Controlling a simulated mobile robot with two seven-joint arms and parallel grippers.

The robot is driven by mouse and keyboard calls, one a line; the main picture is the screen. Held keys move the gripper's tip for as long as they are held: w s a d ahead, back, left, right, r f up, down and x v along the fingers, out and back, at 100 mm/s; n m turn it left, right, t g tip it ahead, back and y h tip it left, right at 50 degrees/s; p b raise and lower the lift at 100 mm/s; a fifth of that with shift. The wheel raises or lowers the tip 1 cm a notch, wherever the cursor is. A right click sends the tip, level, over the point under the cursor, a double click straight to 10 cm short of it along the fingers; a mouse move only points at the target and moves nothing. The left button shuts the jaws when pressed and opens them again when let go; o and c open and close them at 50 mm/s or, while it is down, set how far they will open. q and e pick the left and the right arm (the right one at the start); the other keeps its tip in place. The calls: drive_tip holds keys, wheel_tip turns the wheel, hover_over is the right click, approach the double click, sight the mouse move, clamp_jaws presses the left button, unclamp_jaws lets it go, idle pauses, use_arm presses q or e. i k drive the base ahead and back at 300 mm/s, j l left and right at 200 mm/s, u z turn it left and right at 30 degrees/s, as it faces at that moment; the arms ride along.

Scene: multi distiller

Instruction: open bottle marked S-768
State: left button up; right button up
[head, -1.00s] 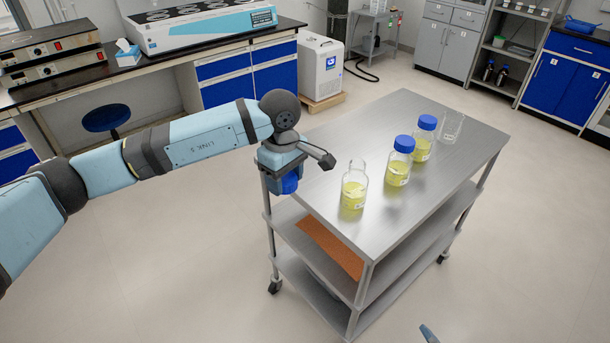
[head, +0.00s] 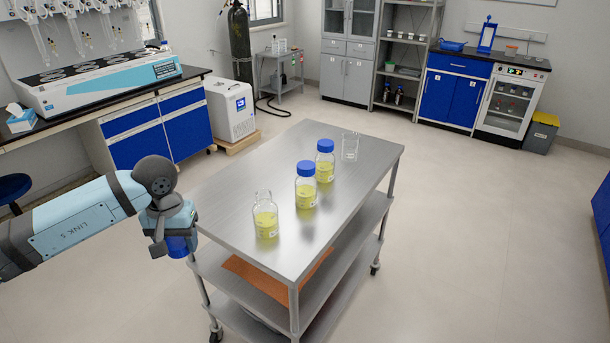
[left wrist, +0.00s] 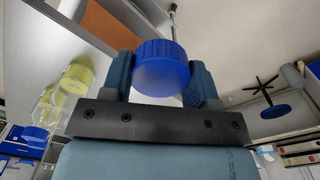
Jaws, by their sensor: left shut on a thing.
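My left gripper (head: 176,240) is beside the left end of the steel cart and is shut on a blue cap (left wrist: 162,68), seen between its fingers in the left wrist view. An uncapped bottle (head: 265,218) with yellow liquid stands upright on the cart top near its front left corner. Two more bottles with yellow liquid stand behind it, a nearer one (head: 306,190) and a farther one (head: 325,166), both with blue caps on. The bottle labels are too small to read, so I cannot tell which is S-768. My right gripper is not in view.
The steel cart (head: 230,205) has lower shelves, one holding an orange-brown sheet (head: 255,282). An empty glass beaker (head: 350,147) stands at the cart's far end. A bench with a distiller (head: 105,88) is at the left. The floor right of the cart is clear.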

sight(265, 212)
drive_tip(key=k+l, duration=0.1)
drive_tip(key=l, duration=0.8)
drive_tip(key=i+l, duration=0.1)
drive_tip(key=l, duration=0.2)
drive_tip(key=i+l+u, duration=0.1)
drive_tip(key=i+l, duration=0.15)
drive_tip(key=l, duration=0.3)
drive_tip(key=i+l, duration=0.3)
drive_tip(key=i+l+u, duration=0.1)
drive_tip(key=i+l, duration=0.2)
drive_tip(key=i, duration=0.25)
